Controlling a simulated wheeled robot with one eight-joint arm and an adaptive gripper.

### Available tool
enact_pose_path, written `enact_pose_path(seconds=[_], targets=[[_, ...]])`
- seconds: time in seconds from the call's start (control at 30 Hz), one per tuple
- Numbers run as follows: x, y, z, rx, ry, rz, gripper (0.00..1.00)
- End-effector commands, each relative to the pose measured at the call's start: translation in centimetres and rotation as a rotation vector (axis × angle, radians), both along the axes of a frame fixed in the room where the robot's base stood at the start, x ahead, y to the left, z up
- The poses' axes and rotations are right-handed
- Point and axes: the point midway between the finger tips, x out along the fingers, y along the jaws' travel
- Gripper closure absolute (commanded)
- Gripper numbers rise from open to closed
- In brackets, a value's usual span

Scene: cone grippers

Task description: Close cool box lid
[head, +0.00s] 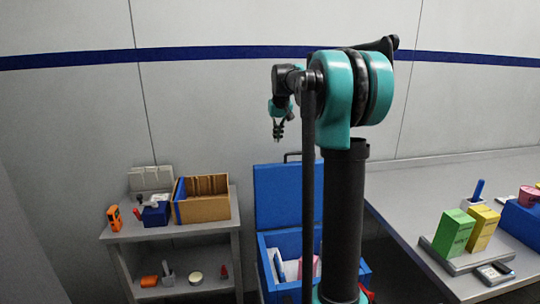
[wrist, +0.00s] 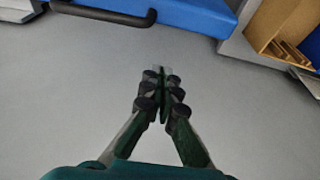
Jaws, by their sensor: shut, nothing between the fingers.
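A blue cool box (head: 268,243) stands on the floor beside the shelf in the head view, partly hidden behind my arm. Its blue lid (head: 282,195) is open and stands upright at the back, with a dark handle on its top edge. In the wrist view the blue lid (wrist: 195,14) shows along the top edge, with the dark handle (wrist: 100,13) at its left. My gripper (head: 278,136) hangs above the lid in the head view, pointing down. In the wrist view my gripper (wrist: 161,72) is shut and empty, apart from the lid and handle.
A grey shelf (head: 190,229) at left holds a brown divided box (head: 203,205), an orange device (head: 114,217) and small items. A grey table (head: 405,208) at right carries a green box (head: 454,232) and a yellow box (head: 483,226). White and pink things lie inside the cool box.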

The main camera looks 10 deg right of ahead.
Motion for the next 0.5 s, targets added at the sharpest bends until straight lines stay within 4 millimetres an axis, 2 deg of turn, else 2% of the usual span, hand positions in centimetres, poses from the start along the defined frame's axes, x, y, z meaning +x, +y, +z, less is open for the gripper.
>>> enact_pose_path(seconds=[0.17, 0.5], targets=[[0.5, -0.1, -0.6, 0.0, 0.001, 0.0, 1.0], [2.2, 0.0, -6.2, 0.0, 0.0, 0.0, 1.0]])
